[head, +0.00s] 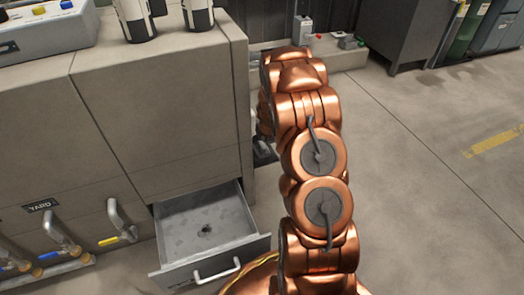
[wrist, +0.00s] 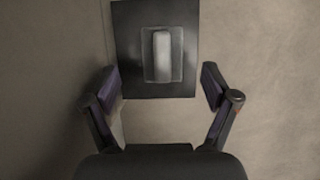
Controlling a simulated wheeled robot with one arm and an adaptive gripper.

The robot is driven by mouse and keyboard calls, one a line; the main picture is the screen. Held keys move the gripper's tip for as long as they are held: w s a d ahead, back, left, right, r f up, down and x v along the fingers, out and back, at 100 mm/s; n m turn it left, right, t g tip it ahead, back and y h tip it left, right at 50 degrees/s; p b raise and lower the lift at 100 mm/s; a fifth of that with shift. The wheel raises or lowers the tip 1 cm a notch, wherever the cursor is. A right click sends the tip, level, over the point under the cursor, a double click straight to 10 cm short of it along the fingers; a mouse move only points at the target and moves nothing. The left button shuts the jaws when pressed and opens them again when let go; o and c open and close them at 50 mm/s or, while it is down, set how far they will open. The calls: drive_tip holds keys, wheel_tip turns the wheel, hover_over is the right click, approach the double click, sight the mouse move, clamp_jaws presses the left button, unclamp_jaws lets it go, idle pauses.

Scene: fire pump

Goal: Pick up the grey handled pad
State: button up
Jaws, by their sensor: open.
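The handled pad (wrist: 162,55) shows in the wrist view as a dark square plate with a pale grey upright handle in its middle. It lies on a plain grey-brown surface, straight ahead of my gripper. My gripper (wrist: 160,84) is open and empty, with one finger to the left and one to the right of the pad's lower part in the picture. The fingers appear apart from the pad; the height gap cannot be told. In the head view my copper arm hides most of that area, and only a dark shape shows beside the cabinet at the arm's left edge.
A large grey cabinet (head: 165,115) stands left of my arm. Its open drawer (head: 205,222), with a dark spot inside, juts out low in front. Pipe handles (head: 120,220) stick out at the lower left. Concrete floor (head: 430,190) is clear on the right.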

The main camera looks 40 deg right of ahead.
sight(262, 145)
drive_tip(key=b+x, duration=0.2)
drive_tip(key=x, duration=0.3)
drive_tip(key=shift+s+d+b, duration=0.1)
drive_tip(key=shift+s+b, duration=0.05)
drive_tip(key=shift+b, duration=0.25)
drive_tip(key=c, duration=1.2)
drive_tip(key=shift+r, duration=0.15)
drive_tip(key=shift+c, duration=0.2)
wheel_tip(262, 145, up, 10)
drive_tip(key=p, duration=0.5)
